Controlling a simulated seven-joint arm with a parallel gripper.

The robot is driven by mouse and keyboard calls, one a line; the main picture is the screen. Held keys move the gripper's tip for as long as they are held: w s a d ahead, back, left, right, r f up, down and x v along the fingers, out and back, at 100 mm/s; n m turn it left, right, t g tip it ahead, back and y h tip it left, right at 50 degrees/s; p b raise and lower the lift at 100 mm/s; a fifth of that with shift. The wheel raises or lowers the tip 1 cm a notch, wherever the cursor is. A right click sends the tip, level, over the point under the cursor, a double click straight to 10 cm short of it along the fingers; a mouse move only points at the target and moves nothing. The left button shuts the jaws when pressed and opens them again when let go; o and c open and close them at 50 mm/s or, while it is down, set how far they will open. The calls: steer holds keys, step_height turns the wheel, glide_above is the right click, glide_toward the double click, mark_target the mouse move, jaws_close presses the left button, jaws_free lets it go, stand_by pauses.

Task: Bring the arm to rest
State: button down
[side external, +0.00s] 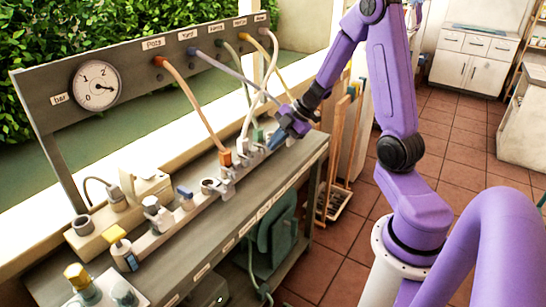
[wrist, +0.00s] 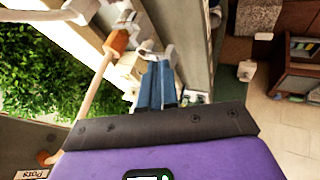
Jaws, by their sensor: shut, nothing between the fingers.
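My arm is purple and reaches in from the right over the grey workbench (side external: 190,262) in the side external view. My gripper (side external: 276,140) is at the right end of the row of bench fittings, pointing down and to the left. Its blue fingers show side by side in the wrist view (wrist: 157,66), shut with nothing between them. The fingertips are close to the fittings; I cannot tell whether they touch any. An orange hose end (side external: 225,157) stands to the left of my gripper, and it also shows in the wrist view (wrist: 117,41).
A back panel with a round gauge (side external: 96,86) carries several hoses, which hang close to my gripper. Valves with yellow (side external: 115,234) and blue handles line the bench's left part. The tiled floor (side external: 455,140) on the right is open, with a white cabinet (side external: 466,60) behind.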

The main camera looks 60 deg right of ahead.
steer(key=s+a+r+m+t+h, duration=0.15)
steer(key=a+r+m+h, duration=0.35)
steer(key=a, duration=0.8)
steer(key=s+a+r+g, duration=0.1)
steer(key=s+a+g, duration=0.2)
steer(key=s, duration=0.9)
steer(key=s+a+n+g, duration=0.1)
steer(key=s+a+g, duration=0.2)
steer(key=s, duration=0.9)
steer(key=shift+s+r+g+y, duration=0.4)
steer(key=shift+g, duration=0.15)
